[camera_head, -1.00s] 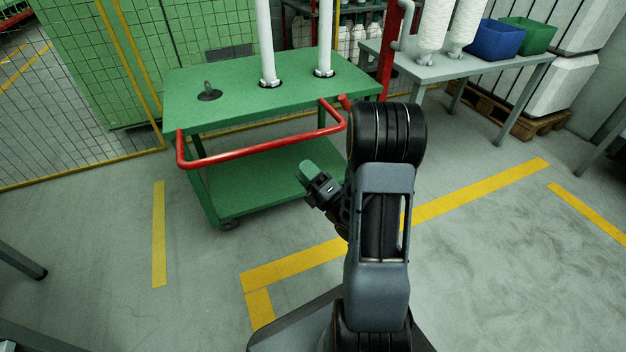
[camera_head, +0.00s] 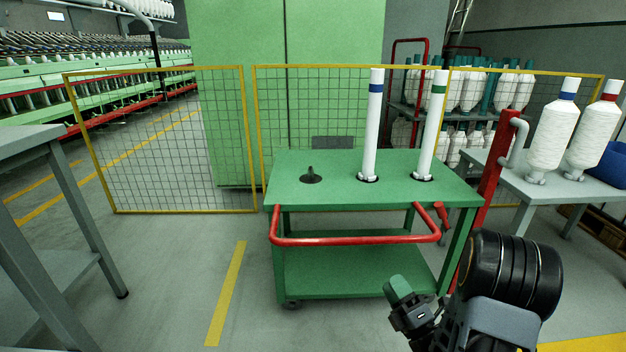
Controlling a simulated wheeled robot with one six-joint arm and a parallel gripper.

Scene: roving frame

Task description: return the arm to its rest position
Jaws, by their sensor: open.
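My arm (camera_head: 505,285) shows at the lower right of the head view, folded, with its black elbow uppermost. My gripper (camera_head: 399,292) is beside it, in front of the green cart's lower shelf in the picture. One green-padded finger shows clearly; the other is hidden or hard to make out. I see nothing held in it. The rest of the arm runs out of the bottom of the frame.
A green cart (camera_head: 330,195) with a red handle (camera_head: 350,240) stands ahead, bearing two white tubes (camera_head: 373,130) and an empty peg (camera_head: 311,174). A grey table (camera_head: 532,178) with white bobbins is at right, another table (camera_head: 30,140) at left. Mesh fencing (camera_head: 160,150) stands behind. Floor at left front is clear.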

